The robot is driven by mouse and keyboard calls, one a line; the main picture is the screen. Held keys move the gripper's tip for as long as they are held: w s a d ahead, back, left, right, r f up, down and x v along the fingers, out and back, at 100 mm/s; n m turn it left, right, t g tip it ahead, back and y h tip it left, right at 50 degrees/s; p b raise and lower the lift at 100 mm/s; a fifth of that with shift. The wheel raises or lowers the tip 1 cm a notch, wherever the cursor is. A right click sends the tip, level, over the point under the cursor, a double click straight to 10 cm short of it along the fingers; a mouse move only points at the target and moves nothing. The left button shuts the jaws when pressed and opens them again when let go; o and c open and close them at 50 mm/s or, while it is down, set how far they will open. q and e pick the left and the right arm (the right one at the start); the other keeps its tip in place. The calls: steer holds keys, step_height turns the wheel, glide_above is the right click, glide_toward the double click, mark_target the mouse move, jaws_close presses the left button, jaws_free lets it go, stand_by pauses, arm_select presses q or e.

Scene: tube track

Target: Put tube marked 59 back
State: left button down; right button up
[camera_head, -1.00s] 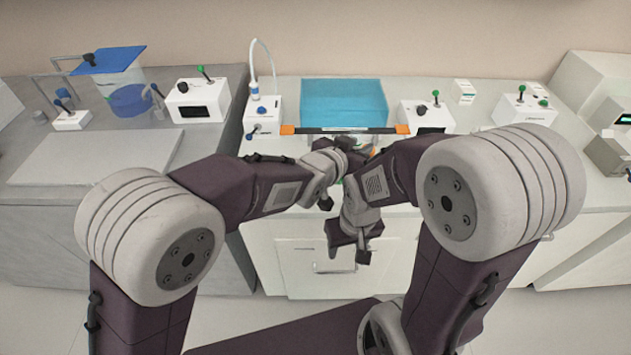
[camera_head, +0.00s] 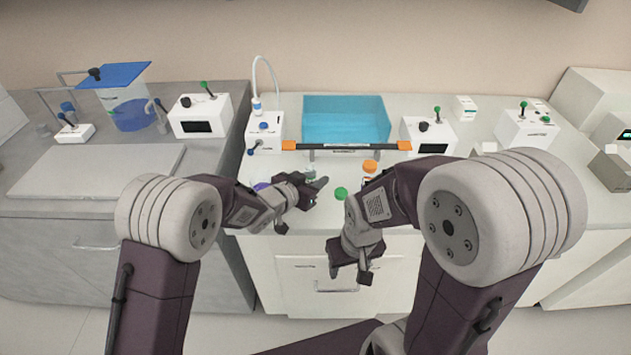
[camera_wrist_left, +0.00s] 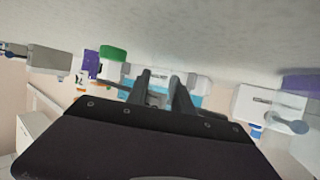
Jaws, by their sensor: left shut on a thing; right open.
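My left gripper (camera_head: 314,190) is over the front part of the white counter, left of the green cap. It is shut on a tube, mostly hidden by the gripper in the head view; no number is readable. In the left wrist view, the fingers (camera_wrist_left: 160,92) stand close together, with a pale shape between them. A green cap (camera_head: 340,193) and an orange cap (camera_head: 369,166) show on the counter between my arms. A purple cap (camera_head: 262,186) shows behind my left wrist. My right gripper (camera_head: 350,273) is open and empty, low in front of the cabinet.
A blue basin (camera_head: 345,122) stands at the back, with a dark bar with orange ends (camera_head: 345,146) before it. White devices with levers (camera_head: 428,135) flank it. A white plate (camera_head: 90,172) lies on the left grey counter.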

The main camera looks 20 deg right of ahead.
arm_select(q)
steer(key=shift+f, duration=0.2)
steer(key=c, duration=1.1)
jaws_free()
steer(key=shift+r, duration=0.1)
